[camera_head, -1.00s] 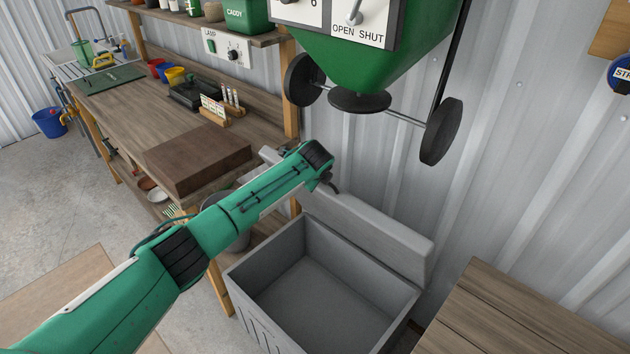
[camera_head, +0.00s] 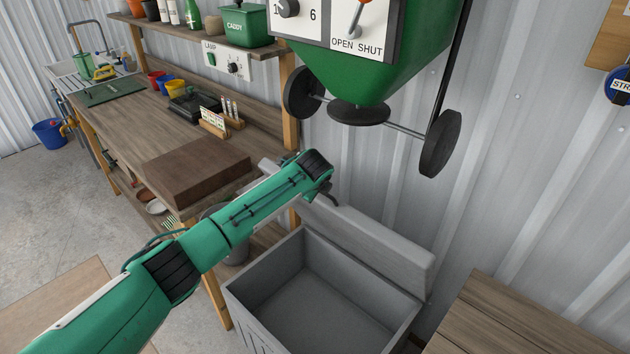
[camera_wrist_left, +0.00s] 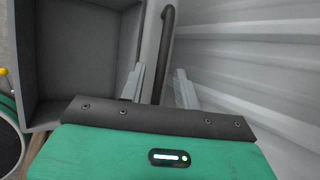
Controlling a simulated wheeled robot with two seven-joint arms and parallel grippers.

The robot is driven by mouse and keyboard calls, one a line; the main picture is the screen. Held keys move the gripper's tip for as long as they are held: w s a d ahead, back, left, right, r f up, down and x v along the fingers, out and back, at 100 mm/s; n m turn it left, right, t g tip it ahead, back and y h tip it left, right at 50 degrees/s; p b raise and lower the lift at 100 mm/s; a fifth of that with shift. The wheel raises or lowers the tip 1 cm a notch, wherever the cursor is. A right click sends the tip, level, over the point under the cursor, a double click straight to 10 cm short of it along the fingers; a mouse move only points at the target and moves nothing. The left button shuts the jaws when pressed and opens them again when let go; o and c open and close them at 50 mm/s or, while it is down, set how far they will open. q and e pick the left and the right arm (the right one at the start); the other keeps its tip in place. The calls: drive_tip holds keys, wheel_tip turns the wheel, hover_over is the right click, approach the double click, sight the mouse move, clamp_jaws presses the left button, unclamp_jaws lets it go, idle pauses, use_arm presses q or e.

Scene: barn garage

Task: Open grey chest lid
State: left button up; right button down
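The grey chest (camera_head: 262,303) stands against the metal wall, its inside bare and in view. Its grey lid (camera_head: 385,248) stands raised along the back, tilted toward the wall. My left gripper (camera_wrist_left: 160,88) is at the lid's upper left part; in the head view my wrist hides its fingers. In the left wrist view the two fingers are apart, with a dark curved handle (camera_wrist_left: 167,40) running between them and gaps showing beside it. The open chest (camera_wrist_left: 85,55) shows at left there. My right gripper is in neither view.
A green hopper (camera_head: 370,75) with black wheels hangs above the chest. A wooden workbench (camera_head: 125,120) with a thick brown block (camera_head: 195,170) stands left. A wooden surface (camera_head: 500,315) is close on the right.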

use_arm(q)
drive_tip(key=b+v, duration=0.2)
drive_tip(key=v, duration=0.9)
drive_tip(key=shift+s+r, duration=0.15)
drive_tip(key=shift+r, duration=0.1)
